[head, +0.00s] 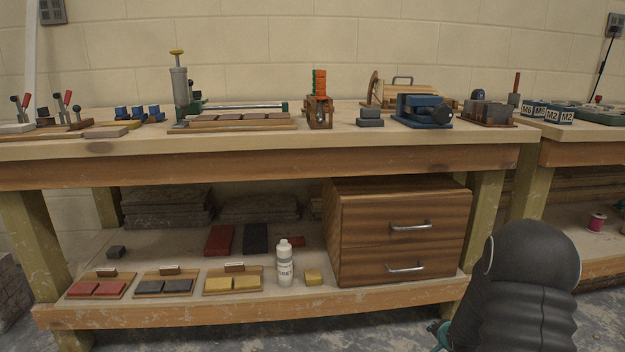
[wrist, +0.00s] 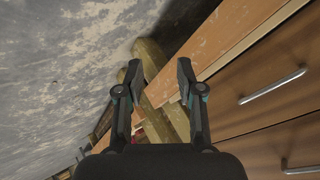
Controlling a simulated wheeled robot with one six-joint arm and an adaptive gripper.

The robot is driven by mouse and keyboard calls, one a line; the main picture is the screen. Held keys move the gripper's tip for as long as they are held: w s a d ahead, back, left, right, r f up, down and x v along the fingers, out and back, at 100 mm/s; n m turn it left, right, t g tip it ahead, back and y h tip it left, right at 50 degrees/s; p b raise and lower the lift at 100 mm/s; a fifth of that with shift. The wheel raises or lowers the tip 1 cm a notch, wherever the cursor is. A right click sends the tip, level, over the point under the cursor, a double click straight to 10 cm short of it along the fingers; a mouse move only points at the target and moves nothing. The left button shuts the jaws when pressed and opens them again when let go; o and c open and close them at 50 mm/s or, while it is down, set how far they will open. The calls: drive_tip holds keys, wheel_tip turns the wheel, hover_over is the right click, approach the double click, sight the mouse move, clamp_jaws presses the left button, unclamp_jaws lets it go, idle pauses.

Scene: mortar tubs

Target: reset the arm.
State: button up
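My arm shows as a dark grey link at the lower right of the head view, in front of the workbench (head: 260,172). My gripper (wrist: 158,75) is in the wrist view, with its two dark fingers apart and nothing between them. Behind the fingers are a wooden bench leg and the edge of the bench's lower shelf, with concrete floor to the left. In the head view the gripper's fingers are mostly hidden; only a small teal part shows at the bottom, left of the arm link.
A wooden drawer cabinet (head: 405,237) stands on the lower shelf, close to my arm. A white bottle (head: 285,266) and small trays of coloured blocks are left of it. Tools, including a blue vise (head: 420,110), crowd the bench top. A second bench (head: 585,152) stands at right.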

drive_tip(key=s+a+r+n+g+p, duration=0.1)
drive_tip(key=s+a+r+n+p, duration=0.1)
drive_tip(key=s+a+r, duration=0.5)
drive_tip(key=s+a+r+n+g+y+p, duration=0.1)
drive_tip(key=s+a+r+n+p, duration=0.2)
drive_tip(key=s+r, duration=1.4)
drive_tip(key=s+a+r+n+g+p, duration=0.1)
drive_tip(key=s+a+r+n+p, duration=0.2)
drive_tip(key=s+a+r, duration=0.7)
wheel_tip(320, 180, up, 4)
drive_tip(key=s+n, duration=0.1)
drive_tip(key=n, duration=0.1)
drive_tip(key=shift+s+a+f+n, duration=0.2)
drive_tip(key=shift+s+a+n, duration=0.1)
drive_tip(key=shift+s+n, duration=0.1)
